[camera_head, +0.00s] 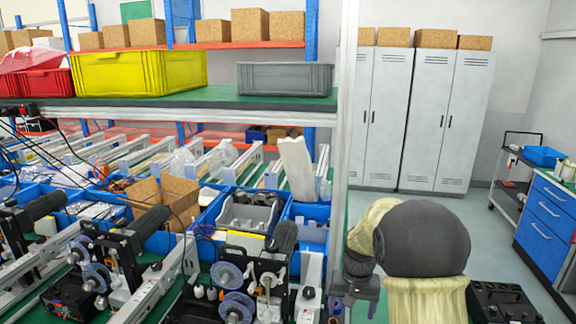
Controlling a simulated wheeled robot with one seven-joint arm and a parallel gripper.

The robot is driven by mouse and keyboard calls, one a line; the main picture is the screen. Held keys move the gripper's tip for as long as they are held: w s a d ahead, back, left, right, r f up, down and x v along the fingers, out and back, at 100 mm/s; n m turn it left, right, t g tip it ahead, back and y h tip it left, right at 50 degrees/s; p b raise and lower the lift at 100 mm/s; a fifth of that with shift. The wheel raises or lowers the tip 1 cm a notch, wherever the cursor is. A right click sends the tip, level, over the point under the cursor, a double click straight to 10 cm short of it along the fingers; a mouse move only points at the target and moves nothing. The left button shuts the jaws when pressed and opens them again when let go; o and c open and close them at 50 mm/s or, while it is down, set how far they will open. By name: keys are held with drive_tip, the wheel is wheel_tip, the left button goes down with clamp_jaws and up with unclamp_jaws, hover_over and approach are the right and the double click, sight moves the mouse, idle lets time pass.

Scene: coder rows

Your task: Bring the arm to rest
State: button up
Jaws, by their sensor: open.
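My arm (422,240), with a dark rounded joint and beige links, is folded at the lower right, in front of the grey floor. My gripper (355,306) points down at the left of the arm, just right of the coder rows. Its jaws are apart and I see nothing held between them. Its lowest part lies at the bottom edge of the picture.
Coder machines with spools (236,305) fill the lower left, close to my gripper. Blue bins (310,212) stand behind them. A shelf (225,98) holds a yellow crate (138,74) and a grey crate (286,79). Lockers (445,120) and a blue-drawer cabinet (548,215) stand beyond open floor.

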drive_tip(key=s+f+n+t+b, duration=0.1)
drive_tip(key=s+f+b, duration=0.2)
drive_tip(key=s, duration=0.7)
drive_tip(key=s+f+n+t+b, duration=0.1)
drive_tip(key=s+f+b, duration=0.2)
drive_tip(key=s, duration=0.7)
drive_tip(key=shift+a+b, duration=0.2)
drive_tip(key=shift+b, duration=0.65)
drive_tip(key=shift+w, duration=0.1)
drive_tip(key=shift+f, duration=0.1)
drive_tip(key=shift+a, duration=0.1)
drive_tip(key=shift+s, duration=0.25)
drive_tip(key=shift+w, duration=0.1)
